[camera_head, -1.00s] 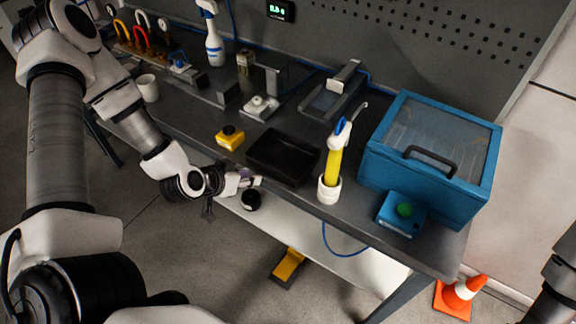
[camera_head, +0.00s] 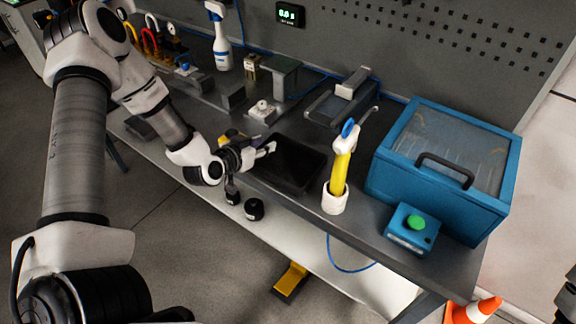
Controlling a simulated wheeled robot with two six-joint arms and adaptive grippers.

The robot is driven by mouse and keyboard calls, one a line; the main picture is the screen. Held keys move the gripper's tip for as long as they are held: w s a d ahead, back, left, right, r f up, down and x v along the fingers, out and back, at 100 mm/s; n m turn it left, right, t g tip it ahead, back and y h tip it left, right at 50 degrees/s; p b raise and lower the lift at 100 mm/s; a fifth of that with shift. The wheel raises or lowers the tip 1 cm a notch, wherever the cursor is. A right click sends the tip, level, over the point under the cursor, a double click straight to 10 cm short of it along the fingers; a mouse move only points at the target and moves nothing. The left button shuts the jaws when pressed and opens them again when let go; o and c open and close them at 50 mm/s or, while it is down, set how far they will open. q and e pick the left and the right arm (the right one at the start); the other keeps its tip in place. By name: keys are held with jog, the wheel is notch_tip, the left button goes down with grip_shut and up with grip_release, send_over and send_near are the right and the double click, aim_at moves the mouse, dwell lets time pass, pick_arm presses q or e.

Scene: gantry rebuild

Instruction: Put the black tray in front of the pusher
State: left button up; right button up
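The black tray (camera_head: 287,166) lies on the grey bench, left of the yellow tool in its white holder. My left gripper (camera_head: 266,151) is at the tray's left edge, its fingers pointing right, at or just over the rim. The finger gap is too small to tell whether they are open or closed on the rim. A grey device with a block on a rail (camera_head: 340,103), which may be the pusher, stands behind the tray towards the wall. My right gripper is not in view; only a dark part of my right arm shows at the lower right edge.
The yellow tool (camera_head: 341,165) in its white holder (camera_head: 334,200) stands close right of the tray. A blue lidded box (camera_head: 440,160) and a blue box with a green button (camera_head: 412,228) are further right. A yellow block (camera_head: 233,136) sits behind my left gripper.

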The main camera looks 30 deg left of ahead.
pick_arm(q)
jog(key=shift+s+r, duration=0.15)
jog(key=shift+s, duration=0.05)
grip_shut()
jog(key=shift+r, duration=0.25)
notch_tip(320, 180, up, 9)
jog(key=shift+r+p, duration=0.2)
jog(key=shift+p, duration=0.6)
jog(key=shift+r, duration=0.1)
